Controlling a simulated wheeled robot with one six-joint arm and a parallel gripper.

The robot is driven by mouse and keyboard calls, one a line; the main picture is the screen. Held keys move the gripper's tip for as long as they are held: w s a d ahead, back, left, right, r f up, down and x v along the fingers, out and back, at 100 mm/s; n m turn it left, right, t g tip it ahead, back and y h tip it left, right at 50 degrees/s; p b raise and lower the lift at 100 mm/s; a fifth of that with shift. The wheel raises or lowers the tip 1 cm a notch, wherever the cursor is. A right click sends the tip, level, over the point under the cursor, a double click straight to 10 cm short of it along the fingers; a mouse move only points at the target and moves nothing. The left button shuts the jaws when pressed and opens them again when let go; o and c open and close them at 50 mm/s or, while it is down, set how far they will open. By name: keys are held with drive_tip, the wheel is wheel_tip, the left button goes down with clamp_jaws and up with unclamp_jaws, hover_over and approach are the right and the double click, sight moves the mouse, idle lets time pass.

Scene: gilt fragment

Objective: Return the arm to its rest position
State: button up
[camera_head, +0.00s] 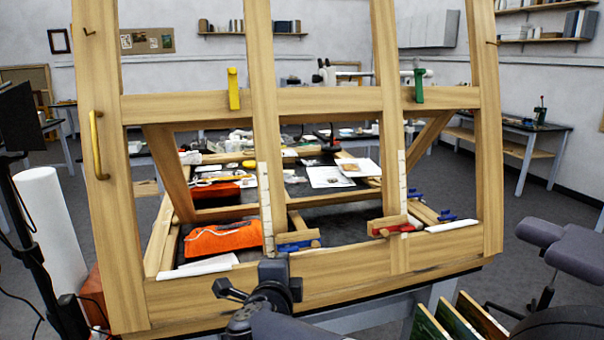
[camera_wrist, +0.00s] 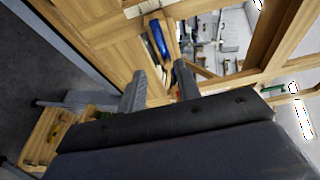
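My arm (camera_head: 268,310) rises from the bottom middle of the head view, in front of the lower rail of a large wooden frame. In the wrist view my gripper (camera_wrist: 160,84) has its two grey fingers spread apart, with nothing seen between them. Beyond the fingertips is the wooden frame, with a blue clamp (camera_wrist: 157,38) near them. I cannot tell whether the fingertips touch the wood. In the head view the fingers are too small and dark to read.
The wooden frame (camera_head: 170,295) spans the front, with a cluttered bench behind it. Clamps sit on it, yellow (camera_head: 233,89), green (camera_head: 419,86), blue and red. A dark stand (camera_head: 40,230) and white roll (camera_head: 54,230) are left. A padded grey stool (camera_head: 575,250) and leaning panels (camera_head: 455,318) are right.

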sight(291, 251)
drive_tip(key=x, duration=1)
drive_tip(key=shift+w+f, duration=0.2)
drive_tip(key=shift+w, duration=0.2)
drive_tip(key=shift+s+n+t+y+b, duration=0.1)
drive_tip(key=shift+n+t+y+b, duration=0.45)
drive_tip(key=shift+n+b, duration=1.25)
drive_tip(key=shift+s+n+t+y+b, duration=0.1)
drive_tip(key=shift+n+t+y+b, duration=0.45)
drive_tip(key=shift+n, duration=2.25)
drive_tip(key=shift+d+f, duration=0.1)
